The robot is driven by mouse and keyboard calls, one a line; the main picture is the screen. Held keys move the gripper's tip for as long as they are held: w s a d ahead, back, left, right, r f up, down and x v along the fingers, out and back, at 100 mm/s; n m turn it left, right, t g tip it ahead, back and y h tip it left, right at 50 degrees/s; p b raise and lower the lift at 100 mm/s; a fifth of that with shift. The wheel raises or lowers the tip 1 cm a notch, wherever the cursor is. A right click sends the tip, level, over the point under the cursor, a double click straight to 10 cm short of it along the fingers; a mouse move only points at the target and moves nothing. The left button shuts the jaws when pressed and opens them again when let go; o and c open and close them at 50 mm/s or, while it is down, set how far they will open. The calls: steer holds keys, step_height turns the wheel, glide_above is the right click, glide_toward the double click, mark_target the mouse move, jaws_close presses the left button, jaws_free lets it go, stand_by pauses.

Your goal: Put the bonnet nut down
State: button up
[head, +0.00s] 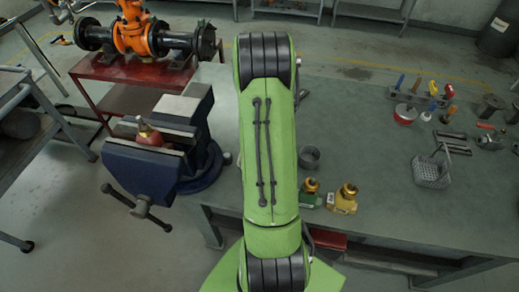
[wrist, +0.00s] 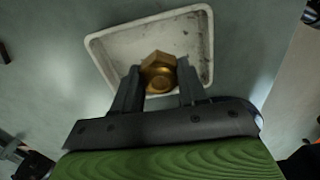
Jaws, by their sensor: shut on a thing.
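The bonnet nut (wrist: 158,68) is a brass-coloured hexagonal piece, seen in the wrist view. My gripper (wrist: 159,86) is shut on it, with one dark finger on each side. The nut shows over a white tray (wrist: 105,44) with a raised rim and some dark specks. I cannot tell whether the nut touches the tray floor. In the head view my green arm hides the gripper, the nut and the tray.
A blue vise (head: 150,165) stands at the left of the bench (head: 350,115). A wire basket (head: 432,172) and several tools are farther right. An orange valve (head: 132,35) sits on a red stand.

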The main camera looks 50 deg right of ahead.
steer(key=shift+f+b, duration=0.3)
steer(key=shift+f, duration=1.7)
steer(key=shift+f, duration=0.1)
steer(key=shift+f, duration=0.1)
steer(key=o, duration=1.1)
step_height(320, 180, up, 13)
steer(key=p, duration=0.2)
steer(key=shift+f, duration=0.15)
